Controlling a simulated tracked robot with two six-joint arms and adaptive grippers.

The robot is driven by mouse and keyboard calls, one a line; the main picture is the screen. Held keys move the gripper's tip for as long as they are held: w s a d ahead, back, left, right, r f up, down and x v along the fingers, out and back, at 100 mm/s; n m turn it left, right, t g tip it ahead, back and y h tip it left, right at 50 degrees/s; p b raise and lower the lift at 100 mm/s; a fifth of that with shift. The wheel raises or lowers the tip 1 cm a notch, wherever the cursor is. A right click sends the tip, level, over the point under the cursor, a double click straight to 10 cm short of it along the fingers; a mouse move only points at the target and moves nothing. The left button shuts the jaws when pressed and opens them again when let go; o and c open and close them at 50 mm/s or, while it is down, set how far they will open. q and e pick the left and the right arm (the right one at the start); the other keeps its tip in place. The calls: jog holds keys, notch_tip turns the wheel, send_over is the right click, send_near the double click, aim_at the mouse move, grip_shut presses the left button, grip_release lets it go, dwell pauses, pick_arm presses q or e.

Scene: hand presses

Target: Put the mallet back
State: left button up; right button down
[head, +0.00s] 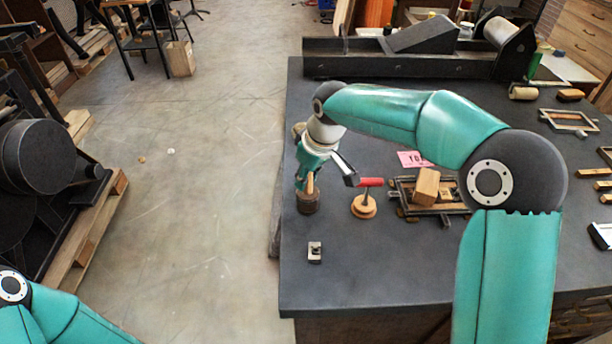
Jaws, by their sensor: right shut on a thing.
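The mallet (371,182) has a red head, held level at the tips of my dark right gripper (353,181). The gripper reaches in from the left of the head and is shut on it. A short wooden piece shows under the head, above a round wooden base (363,209) on the dark table. I cannot tell whether the mallet touches the base. My left gripper is out of view; only part of my left arm shows at the lower left.
A dark round object (308,204) with an upright wooden handle stands close left, below my right wrist. A small metal block (315,252) lies in front. A frame with wooden blocks (426,187) is to the right. The table's (385,270) front area is mostly clear.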

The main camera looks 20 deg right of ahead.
jog(key=c, duration=1)
grip_release()
jog(key=shift+f, duration=0.1)
jog(key=shift+o, duration=0.2)
jog(key=v, duration=1.2)
